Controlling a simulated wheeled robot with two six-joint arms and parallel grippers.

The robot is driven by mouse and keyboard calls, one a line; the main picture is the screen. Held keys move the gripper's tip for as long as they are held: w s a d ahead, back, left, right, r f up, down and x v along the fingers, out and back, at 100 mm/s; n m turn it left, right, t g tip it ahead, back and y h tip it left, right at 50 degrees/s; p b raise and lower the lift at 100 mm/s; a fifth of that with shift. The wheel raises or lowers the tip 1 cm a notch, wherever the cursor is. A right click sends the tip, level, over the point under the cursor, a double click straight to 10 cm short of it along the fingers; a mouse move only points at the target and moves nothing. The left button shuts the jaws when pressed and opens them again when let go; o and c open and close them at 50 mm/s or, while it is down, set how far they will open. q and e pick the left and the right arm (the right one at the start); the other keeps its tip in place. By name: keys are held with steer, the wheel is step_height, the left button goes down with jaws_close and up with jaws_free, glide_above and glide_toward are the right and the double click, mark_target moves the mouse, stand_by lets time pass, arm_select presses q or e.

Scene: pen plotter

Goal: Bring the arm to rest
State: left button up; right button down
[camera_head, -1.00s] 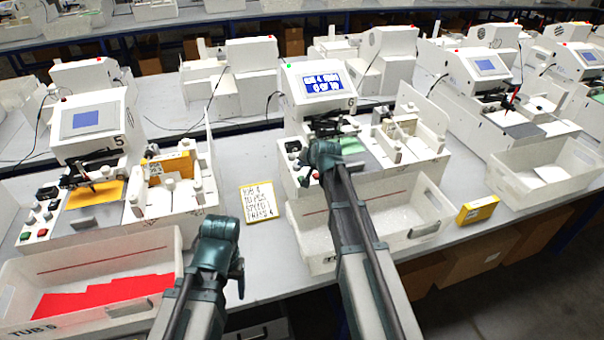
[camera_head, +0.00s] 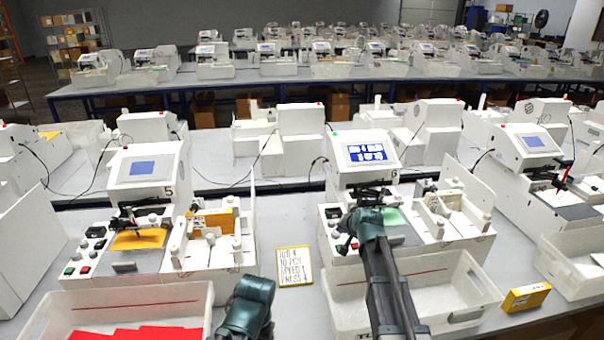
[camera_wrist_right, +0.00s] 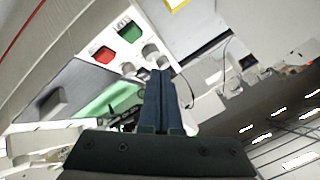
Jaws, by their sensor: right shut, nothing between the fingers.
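My right gripper shows in the right wrist view (camera_wrist_right: 160,82), its two dark fingers together with nothing between them. In the head view my right arm reaches over the front of plotter 6 (camera_head: 362,178), and the gripper end (camera_head: 351,222) is largely hidden by the arm. In the wrist view the fingers lie over the plotter's control panel, near a red button (camera_wrist_right: 104,54), a green button (camera_wrist_right: 130,32) and a green sheet (camera_wrist_right: 112,100). I cannot tell whether they touch anything. My left arm shows only as a teal joint at the bottom; its gripper is out of sight.
Plotter 5 (camera_head: 150,172) stands to the left with an orange sheet (camera_head: 139,239). A white tub (camera_head: 180,296) holds red sheets; another tub (camera_head: 470,290) sits before plotter 6. A written card (camera_head: 294,267) lies between them. A yellow box (camera_head: 526,297) lies at right.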

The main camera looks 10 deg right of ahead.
steer(key=s+a+f+n+g, duration=0.2)
steer(key=s+a+f+n, duration=0.1)
steer(key=s+a, duration=0.4)
steer(key=s+a+f+n+g, duration=0.25)
steer(key=s+a, duration=0.25)
steer(key=s, duration=0.3)
steer(key=s+a+f+n+g+h, duration=0.1)
steer(key=s+a+n+g, duration=0.1)
steer(key=s, duration=0.8)
steer(key=s+a+f+n+g+h+b, duration=0.1)
steer(key=s+a+n+g, duration=0.1)
steer(key=s, duration=0.8)
steer(key=shift+a+f+n+g+h+b, duration=0.25)
steer(key=shift+n+g, duration=0.2)
steer(key=shift+n, duration=0.4)
